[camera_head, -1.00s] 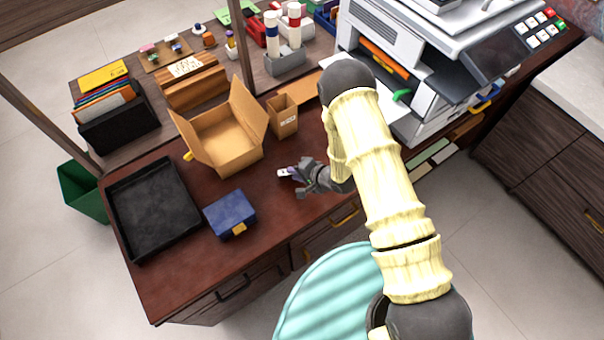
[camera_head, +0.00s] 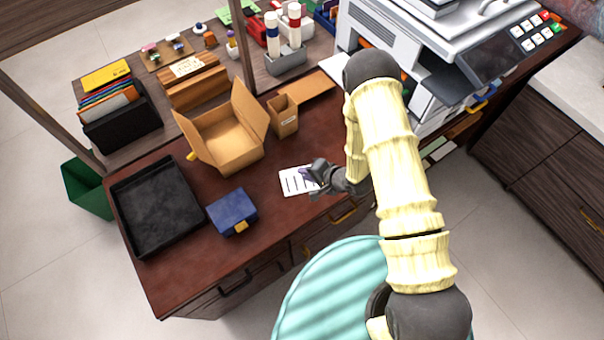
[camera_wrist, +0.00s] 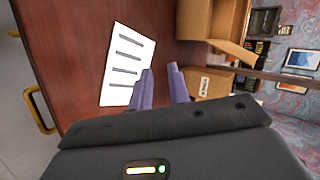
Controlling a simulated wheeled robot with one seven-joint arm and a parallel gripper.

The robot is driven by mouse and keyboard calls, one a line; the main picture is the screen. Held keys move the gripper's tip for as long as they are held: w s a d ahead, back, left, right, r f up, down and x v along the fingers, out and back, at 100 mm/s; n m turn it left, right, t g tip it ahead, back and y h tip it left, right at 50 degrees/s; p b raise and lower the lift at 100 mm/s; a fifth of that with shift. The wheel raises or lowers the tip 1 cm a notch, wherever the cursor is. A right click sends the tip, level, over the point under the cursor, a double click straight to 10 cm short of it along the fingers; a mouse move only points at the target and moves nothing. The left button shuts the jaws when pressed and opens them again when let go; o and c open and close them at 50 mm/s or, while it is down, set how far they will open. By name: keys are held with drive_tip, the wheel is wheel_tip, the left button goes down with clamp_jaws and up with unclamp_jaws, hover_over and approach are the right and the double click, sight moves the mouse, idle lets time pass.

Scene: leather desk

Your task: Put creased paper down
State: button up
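The paper (camera_head: 291,181) is a white sheet with dark printed lines. It appears to lie flat on the dark red-brown desk top (camera_head: 268,265), right of the blue box. In the wrist view the paper (camera_wrist: 124,62) shows whole lines beside the left finger, which covers part of its edge. No crease can be made out. My gripper (camera_head: 308,175) is at the paper's right side, low over the desk. In the wrist view its two purple fingers (camera_wrist: 161,78) stand apart with nothing seen between them.
A blue box (camera_head: 231,210) and a black tray (camera_head: 126,232) stand left of the paper. An open cardboard box (camera_head: 226,144) and a narrow brown holder (camera_head: 284,122) stand behind. A printer (camera_head: 405,40) fills the back right. The desk front is clear.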

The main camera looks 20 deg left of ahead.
drive_tip(key=shift+r, duration=0.1)
wheel_tip(320, 180, up, 8)
drive_tip(key=d+p, duration=0.2)
drive_tip(key=p, duration=0.4)
drive_tip(key=shift+s, duration=0.4)
drive_tip(key=shift+d, duration=0.1)
